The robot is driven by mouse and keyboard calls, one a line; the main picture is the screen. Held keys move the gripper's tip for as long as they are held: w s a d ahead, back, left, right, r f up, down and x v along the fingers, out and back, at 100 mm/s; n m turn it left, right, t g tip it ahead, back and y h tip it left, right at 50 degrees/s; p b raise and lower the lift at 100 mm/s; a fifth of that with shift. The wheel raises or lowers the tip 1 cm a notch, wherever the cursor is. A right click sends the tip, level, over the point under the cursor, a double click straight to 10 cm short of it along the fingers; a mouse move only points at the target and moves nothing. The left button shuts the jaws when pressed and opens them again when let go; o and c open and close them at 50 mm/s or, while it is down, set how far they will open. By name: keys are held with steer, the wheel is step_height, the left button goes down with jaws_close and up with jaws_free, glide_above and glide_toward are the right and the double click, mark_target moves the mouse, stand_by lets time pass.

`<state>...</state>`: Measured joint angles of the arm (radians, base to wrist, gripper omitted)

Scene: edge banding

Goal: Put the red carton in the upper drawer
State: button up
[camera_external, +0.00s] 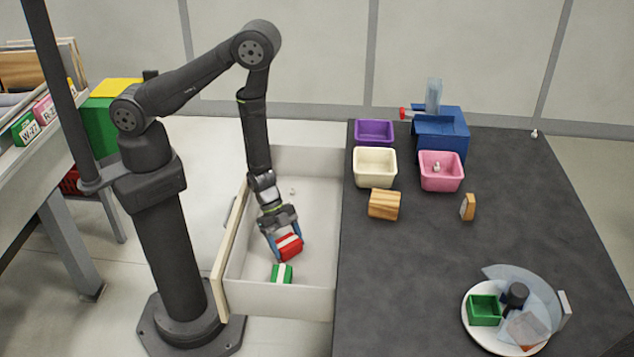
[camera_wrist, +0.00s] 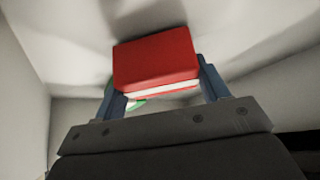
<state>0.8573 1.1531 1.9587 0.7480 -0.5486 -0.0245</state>
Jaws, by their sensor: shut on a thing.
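The red carton (camera_external: 289,247) has a white band and sits between the fingers of my gripper (camera_external: 284,240). In the wrist view the red carton (camera_wrist: 156,62) is held between the two blue fingers of my gripper (camera_wrist: 160,85). My gripper is shut on it and points down inside the open drawer (camera_external: 312,215), which is white inside with a pale wooden front. I cannot tell whether the carton touches the drawer floor. A green carton (camera_external: 282,273) with a white band lies in the drawer just in front of it, and is mostly hidden in the wrist view.
The dark tabletop (camera_external: 430,270) adjoins the drawer on the right. It bears purple (camera_external: 374,132), cream (camera_external: 375,166) and pink (camera_external: 441,170) bins, a wooden block (camera_external: 384,204) and a white plate (camera_external: 480,338). A small white piece (camera_external: 292,191) lies toward the drawer's back.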

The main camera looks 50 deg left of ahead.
steer(key=shift+f, duration=0.25)
steer(key=shift+f, duration=0.1)
steer(key=o, duration=1)
steer(key=v, duration=1.2)
steer(key=x, duration=1.2)
